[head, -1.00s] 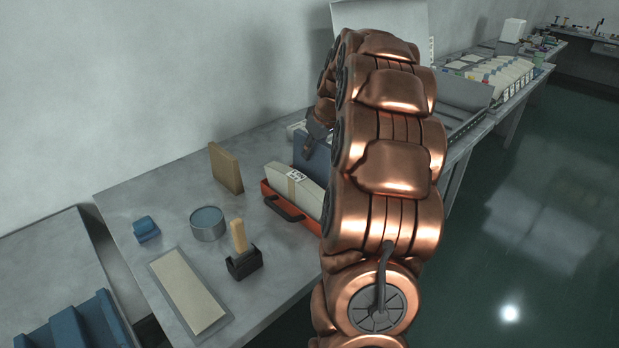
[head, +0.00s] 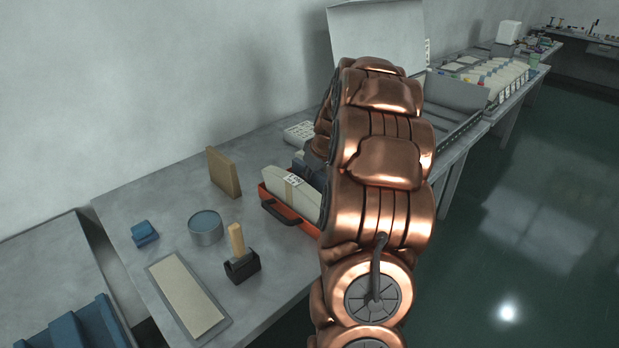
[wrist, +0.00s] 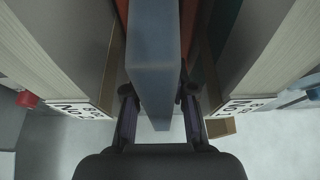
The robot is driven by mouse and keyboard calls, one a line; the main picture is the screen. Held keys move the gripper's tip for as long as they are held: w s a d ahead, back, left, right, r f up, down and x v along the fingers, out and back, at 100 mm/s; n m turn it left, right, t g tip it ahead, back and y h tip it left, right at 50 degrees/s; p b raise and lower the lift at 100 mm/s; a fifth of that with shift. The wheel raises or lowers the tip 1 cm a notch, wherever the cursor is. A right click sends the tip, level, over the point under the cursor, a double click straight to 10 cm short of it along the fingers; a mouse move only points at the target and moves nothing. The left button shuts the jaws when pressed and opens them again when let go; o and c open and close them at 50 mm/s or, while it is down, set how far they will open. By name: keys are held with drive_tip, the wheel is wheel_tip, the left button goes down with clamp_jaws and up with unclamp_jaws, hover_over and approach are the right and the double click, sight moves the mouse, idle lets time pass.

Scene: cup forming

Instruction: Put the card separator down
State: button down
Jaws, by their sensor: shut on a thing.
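The card separator (wrist: 155,60) is a flat blue-grey slab, upright between the fingers of my gripper (wrist: 158,98) in the wrist view. My gripper is shut on it. Card blocks with printed labels stand on both sides of it, left (wrist: 62,50) and right (wrist: 262,55). In the head view, the orange tray (head: 272,208) holds a pale card block (head: 285,187) with a white label. My arm hides the tray's right part and most of the separator there. I cannot tell whether the separator touches the tray floor.
On the bench, a wooden block (head: 224,172), a round tin (head: 205,232), a blue piece (head: 145,233), a stamp in a black holder (head: 243,267) and a flat pad (head: 187,293) stand left of the tray. Bare bench lies between them.

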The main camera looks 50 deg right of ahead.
drive_tip(key=c, duration=1)
unclamp_jaws()
drive_tip(key=shift+o, duration=0.2)
drive_tip(key=shift+r+p, duration=0.2)
drive_tip(key=shift+p, duration=0.1)
drive_tip(key=b+v, duration=0.1)
drive_tip(key=v, duration=1)
drive_tip(key=shift+s+a+r+b, duration=0.1)
drive_tip(key=shift+s+r+b, duration=0.2)
drive_tip(key=shift+b, duration=0.1)
drive_tip(key=s+a+f+g+y, duration=0.1)
drive_tip(key=s+a, duration=0.1)
drive_tip(key=a, duration=1)
drive_tip(key=s+a+f+g, duration=0.1)
drive_tip(key=s+a+g, duration=0.15)
drive_tip(key=a, duration=1.05)
drive_tip(key=s+a+f+g, duration=0.1)
drive_tip(key=s+a+f, duration=0.1)
drive_tip(key=s+a, duration=0.2)
drive_tip(key=s+a+f, duration=0.2)
drive_tip(key=s+a, duration=0.2)
drive_tip(key=s, duration=0.6)
drive_tip(key=s+a+f+g+h, duration=0.1)
drive_tip(key=s+a+f, duration=0.2)
drive_tip(key=s, duration=0.4)
drive_tip(key=shift+a+g, duration=0.35)
drive_tip(key=shift+a, duration=0.3)
